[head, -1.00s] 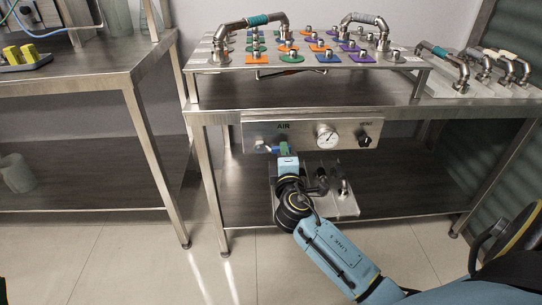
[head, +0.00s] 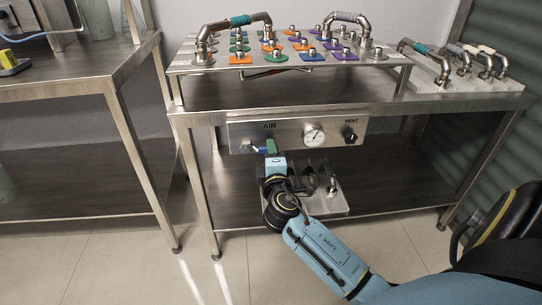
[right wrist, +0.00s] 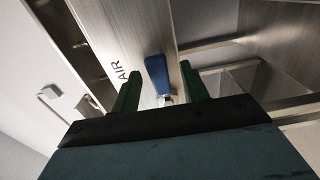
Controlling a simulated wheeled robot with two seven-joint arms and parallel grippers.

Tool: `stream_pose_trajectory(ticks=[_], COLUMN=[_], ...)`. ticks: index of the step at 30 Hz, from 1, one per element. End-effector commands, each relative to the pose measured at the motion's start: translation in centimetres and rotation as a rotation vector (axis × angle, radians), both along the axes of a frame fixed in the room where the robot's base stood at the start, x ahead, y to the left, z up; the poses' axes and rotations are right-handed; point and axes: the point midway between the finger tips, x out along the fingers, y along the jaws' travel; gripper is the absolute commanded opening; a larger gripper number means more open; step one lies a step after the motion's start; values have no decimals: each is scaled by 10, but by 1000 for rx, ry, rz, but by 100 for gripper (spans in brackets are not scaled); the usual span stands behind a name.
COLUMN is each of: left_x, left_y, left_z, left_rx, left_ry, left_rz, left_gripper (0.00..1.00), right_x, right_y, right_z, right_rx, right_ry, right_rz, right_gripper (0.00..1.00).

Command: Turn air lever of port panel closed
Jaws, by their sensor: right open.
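The port panel (head: 290,132) is a steel plate under the front edge of the bench, with an AIR label, a round gauge (head: 313,134) and a black VENT knob (head: 350,136). The blue air lever (right wrist: 157,74) shows in the right wrist view below the AIR lettering, between and beyond my green fingertips. In the right wrist view the right gripper (right wrist: 160,92) is open, with a finger on either side of the lever. My left gripper is not in view.
A board with coloured tiles and pipe handles (head: 240,60) stands on the bench top. A steel block with fittings (head: 325,190) sits on the lower shelf beneath the panel, close to my right arm. Another steel table (head: 70,75) stands at the left.

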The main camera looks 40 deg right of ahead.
Motion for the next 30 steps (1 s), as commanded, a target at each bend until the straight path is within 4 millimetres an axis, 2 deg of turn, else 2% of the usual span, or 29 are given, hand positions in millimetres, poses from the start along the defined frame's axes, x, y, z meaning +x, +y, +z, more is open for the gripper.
stream_pose_trajectory(ticks=[4, 7, 21, 25, 30], left_x=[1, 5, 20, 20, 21], left_y=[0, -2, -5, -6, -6], left_z=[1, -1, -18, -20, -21], left_rx=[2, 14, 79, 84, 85], left_ry=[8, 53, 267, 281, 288], left_rz=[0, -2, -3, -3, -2], left_gripper=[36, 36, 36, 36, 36], right_x=[-4, -15, -98, -110, -115], right_y=[2, 9, 60, 67, 70], right_z=[0, 0, 0, 0, 0], right_rx=[0, 2, 2, 1, 0], right_ry=[1, 2, 3, 2, 0], right_rz=[0, 1, 0, 0, 0], right_gripper=[45, 45, 45, 45, 45])
